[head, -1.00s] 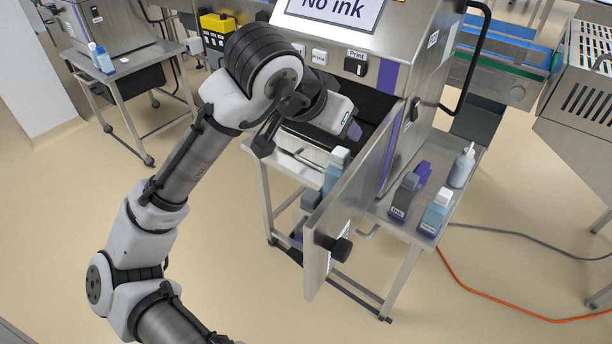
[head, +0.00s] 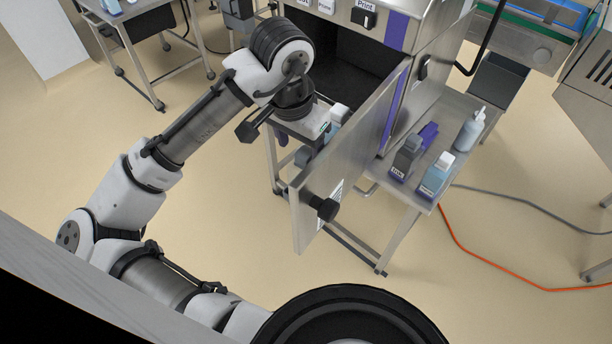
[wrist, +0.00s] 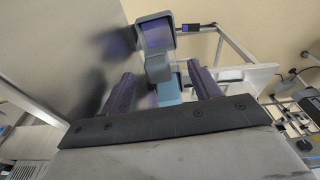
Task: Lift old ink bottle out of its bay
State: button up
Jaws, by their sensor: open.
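In the wrist view, the purple fingers of my gripper (wrist: 163,74) are spread apart. A grey bottle-like shape, which looks like the old ink bottle (wrist: 157,68), shows between and beyond them, with a purple-faced grey block at its far end. A light-blue bottle (wrist: 168,92) shows nearer, between the fingers. I cannot tell whether either finger touches anything. In the head view, the grey shape (head: 303,157) sits low behind the open door, beside the light-blue bottle with a white cap (head: 338,116). My wrist hides most of the gripper there.
The open steel door (head: 345,165) with a black knob (head: 325,209) stands close right of the bottles. A side table holds a dark ink bottle (head: 405,158), a light-blue bottle (head: 436,175) and a squeeze bottle (head: 468,131). An orange cable lies on the floor.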

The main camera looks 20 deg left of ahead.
jog(key=shift+w+d+f+p, duration=0.15)
jog(key=shift+f+p, duration=0.1)
jog(key=shift+f, duration=1)
jog(key=shift+w+d+f+p, duration=0.1)
jog(key=shift+w+f+p, duration=0.15)
jog(key=shift+f, duration=1.05)
jog(key=shift+w+d+f+p, duration=0.1)
jog(key=shift+f+p, duration=0.15)
jog(key=shift+f, duration=1)
jog(key=c, duration=0.8)
